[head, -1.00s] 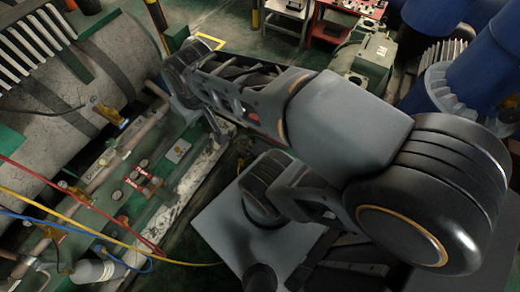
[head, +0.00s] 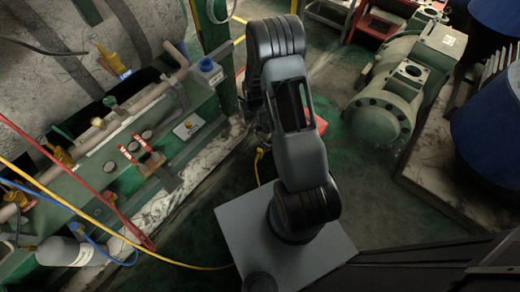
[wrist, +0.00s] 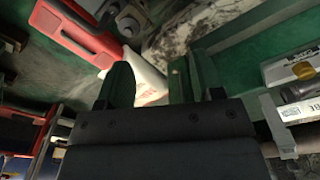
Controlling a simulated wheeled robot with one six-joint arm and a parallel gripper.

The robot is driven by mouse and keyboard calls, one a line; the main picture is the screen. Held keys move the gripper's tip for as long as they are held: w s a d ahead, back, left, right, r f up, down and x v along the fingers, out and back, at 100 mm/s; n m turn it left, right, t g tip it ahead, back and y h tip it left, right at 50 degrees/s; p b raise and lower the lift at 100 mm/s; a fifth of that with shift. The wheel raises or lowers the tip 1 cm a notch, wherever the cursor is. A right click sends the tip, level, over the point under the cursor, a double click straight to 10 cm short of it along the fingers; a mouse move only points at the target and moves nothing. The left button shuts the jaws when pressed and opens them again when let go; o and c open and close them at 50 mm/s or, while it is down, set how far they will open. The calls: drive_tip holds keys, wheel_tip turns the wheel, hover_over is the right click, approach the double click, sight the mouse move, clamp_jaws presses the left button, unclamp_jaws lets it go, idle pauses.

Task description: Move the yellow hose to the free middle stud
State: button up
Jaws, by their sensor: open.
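The yellow hose (head: 105,226) runs in the head view from the left edge, across the green frame, down to the floor by the grey plate. Its ends are not clearly shown. Several small dark round fittings, such as one fitting (head: 147,134), sit on the green frame (head: 95,180) near two red-handled parts (head: 140,152). I cannot tell which of them is the middle stud. My gripper (wrist: 150,78) shows in the wrist view with its two fingers apart and nothing clearly between them. In the head view it is mostly hidden by my arm, right of the frame.
A red hose (head: 75,180) and a blue hose (head: 100,246) lie near the yellow one. A blue-capped container (head: 207,71) stands on the frame's far end. A pale bottle (head: 65,251) is at lower left. A green machine (head: 385,105) stands right. In the wrist view, a red case (wrist: 78,35) is beyond the fingers.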

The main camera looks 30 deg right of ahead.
drive_tip(key=b, duration=0.4)
hover_over(260, 150)
drive_tip(key=shift+g, duration=0.4)
wheel_tip(260, 150, down, 18)
drive_tip(key=shift+r, duration=0.15)
wheel_tip(260, 150, down, 8)
drive_tip(key=b, duration=0.6)
drive_tip(key=shift+f, duration=0.2)
drive_tip(key=c, duration=1)
drive_tip(key=n, duration=0.3)
drive_tip(key=shift+w+b, duration=0.1)
drive_tip(key=shift+b, duration=0.25)
